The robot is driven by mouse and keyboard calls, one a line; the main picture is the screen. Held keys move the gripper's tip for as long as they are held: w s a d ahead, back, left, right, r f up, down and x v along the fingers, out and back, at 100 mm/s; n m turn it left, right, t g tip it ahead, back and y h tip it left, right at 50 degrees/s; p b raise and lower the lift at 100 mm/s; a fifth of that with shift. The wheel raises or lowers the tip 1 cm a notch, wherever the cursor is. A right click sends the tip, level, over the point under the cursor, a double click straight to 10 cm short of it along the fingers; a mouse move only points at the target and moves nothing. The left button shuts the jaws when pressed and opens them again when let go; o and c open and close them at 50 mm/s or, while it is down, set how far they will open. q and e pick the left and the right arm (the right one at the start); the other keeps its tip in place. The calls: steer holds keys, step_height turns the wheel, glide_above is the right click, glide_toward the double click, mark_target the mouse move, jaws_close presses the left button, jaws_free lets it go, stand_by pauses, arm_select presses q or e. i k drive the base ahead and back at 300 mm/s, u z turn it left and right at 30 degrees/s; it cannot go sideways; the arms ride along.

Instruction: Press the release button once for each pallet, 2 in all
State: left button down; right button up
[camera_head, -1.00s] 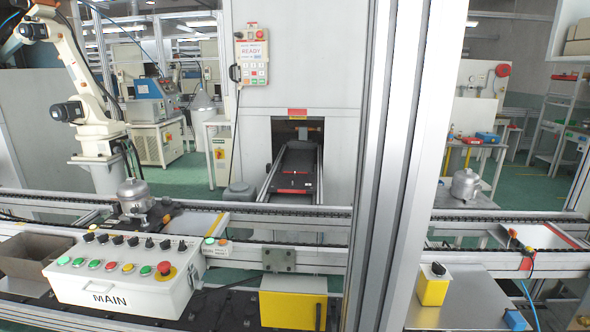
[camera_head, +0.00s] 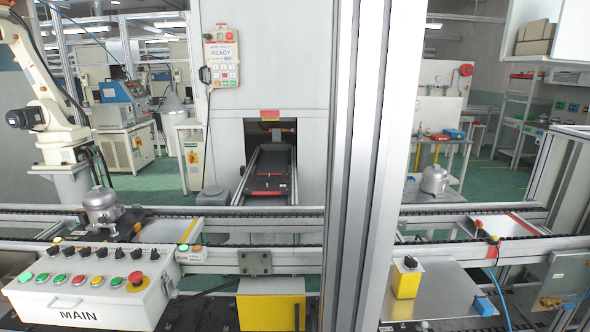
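A small box with a green and an orange button (camera_head: 190,254) sits on the front conveyor rail, just right of the white MAIN panel (camera_head: 100,290). The label on the small box is too small to read. A grey compressor (camera_head: 103,208) stands upright on the conveyor at the left, and the pallet under it is mostly hidden. A flat plate with a yellow edge (camera_head: 165,230) lies to its right. Another plate with a red edge (camera_head: 505,226) lies on the right conveyor. Neither of my grippers is in view.
A thick metal post (camera_head: 355,170) splits the view. A yellow box with a black knob (camera_head: 407,278) stands on a metal plate at the right. A hanging pendant reads READY (camera_head: 221,60). A white robot arm (camera_head: 45,100) stands at the left. A second compressor (camera_head: 434,180) sits behind the right conveyor.

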mark_target(117, 280)
steer(key=u, duration=1.75)
